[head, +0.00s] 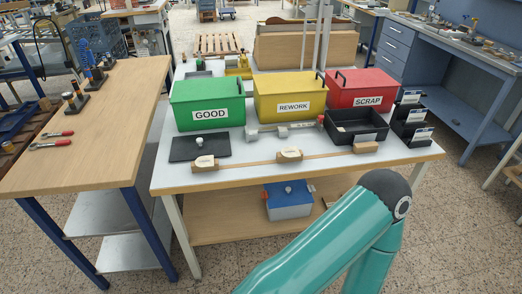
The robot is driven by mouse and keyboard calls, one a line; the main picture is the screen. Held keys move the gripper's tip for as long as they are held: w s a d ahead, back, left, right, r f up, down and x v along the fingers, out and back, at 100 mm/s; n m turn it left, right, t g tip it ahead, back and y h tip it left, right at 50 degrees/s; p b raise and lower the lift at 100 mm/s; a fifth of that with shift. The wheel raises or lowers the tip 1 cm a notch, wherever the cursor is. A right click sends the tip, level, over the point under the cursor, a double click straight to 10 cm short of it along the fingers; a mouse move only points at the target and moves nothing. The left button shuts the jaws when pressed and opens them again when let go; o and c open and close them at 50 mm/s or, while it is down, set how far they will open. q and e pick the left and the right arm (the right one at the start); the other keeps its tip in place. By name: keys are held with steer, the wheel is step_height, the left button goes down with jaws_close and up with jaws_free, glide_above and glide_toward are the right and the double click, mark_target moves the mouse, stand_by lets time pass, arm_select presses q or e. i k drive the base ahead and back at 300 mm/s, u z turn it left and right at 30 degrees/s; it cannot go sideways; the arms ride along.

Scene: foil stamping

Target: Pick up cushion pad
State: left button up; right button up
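A flat dark pad (185,149), likely the cushion pad, lies on the white-topped table (165,181) in front of the green bin. A small pale piece (200,141) sits on or just behind its back edge. Neither of my grippers is in view, so nothing held can be seen.
Green GOOD (185,115), yellow REWORK (270,96) and red SCRAP (375,89) bins stand behind. A wooden strip (245,164) with blocks runs along the front. A black tray (355,138) is at right. A wooden bench (115,110) with red-handled tools (52,144) stands left.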

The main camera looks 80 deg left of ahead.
mark_target(207, 161)
steer(key=u, duration=0.6)
steer(key=i, duration=0.15)
steer(key=z, duration=1.3)
steer(key=k, duration=2.65)
steer(key=u, duration=1.1)
steer(key=i, duration=1)
